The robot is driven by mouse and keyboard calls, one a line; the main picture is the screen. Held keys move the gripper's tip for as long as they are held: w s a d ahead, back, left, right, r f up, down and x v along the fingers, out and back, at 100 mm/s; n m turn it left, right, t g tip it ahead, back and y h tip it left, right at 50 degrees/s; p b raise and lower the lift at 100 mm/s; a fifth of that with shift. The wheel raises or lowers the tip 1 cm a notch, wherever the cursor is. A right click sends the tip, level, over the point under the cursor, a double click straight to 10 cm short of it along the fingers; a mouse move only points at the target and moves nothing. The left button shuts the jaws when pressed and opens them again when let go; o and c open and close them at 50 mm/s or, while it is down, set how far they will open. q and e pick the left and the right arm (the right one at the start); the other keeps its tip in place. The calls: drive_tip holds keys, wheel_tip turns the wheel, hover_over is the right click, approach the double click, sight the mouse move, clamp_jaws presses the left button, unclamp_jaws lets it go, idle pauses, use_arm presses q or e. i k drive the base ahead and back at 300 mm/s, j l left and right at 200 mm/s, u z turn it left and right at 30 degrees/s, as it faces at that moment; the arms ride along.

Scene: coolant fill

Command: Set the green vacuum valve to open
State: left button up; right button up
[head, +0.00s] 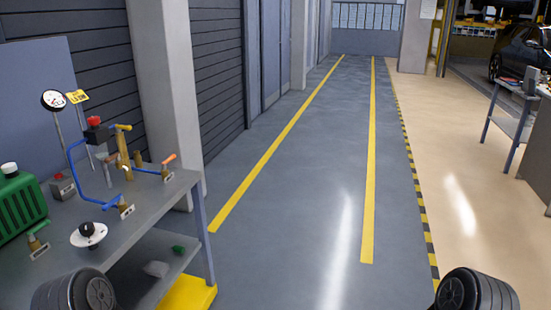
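The green-handled valve (37,229) is small in the head view, at the left on the grey workbench (150,205). It sits near the front of the green ribbed machine (20,205), with a small label plate below it. Its short green handle slants up to the right; I cannot tell from this whether it is open or shut. Neither of my grippers is in view. Only dark rounded parts of my arms show at the bottom left and bottom right, so no gripper is seen at the valve.
Nearby on the bench are a white dial with a black knob (88,233), a blue-handled valve (125,208), an orange-handled valve (167,168), a red-topped device (97,130) and a round gauge (53,100). A yellow block (188,293) stands below. The blue-grey aisle (290,200) is clear.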

sight(30, 234)
drive_tip(key=u, duration=1.5)
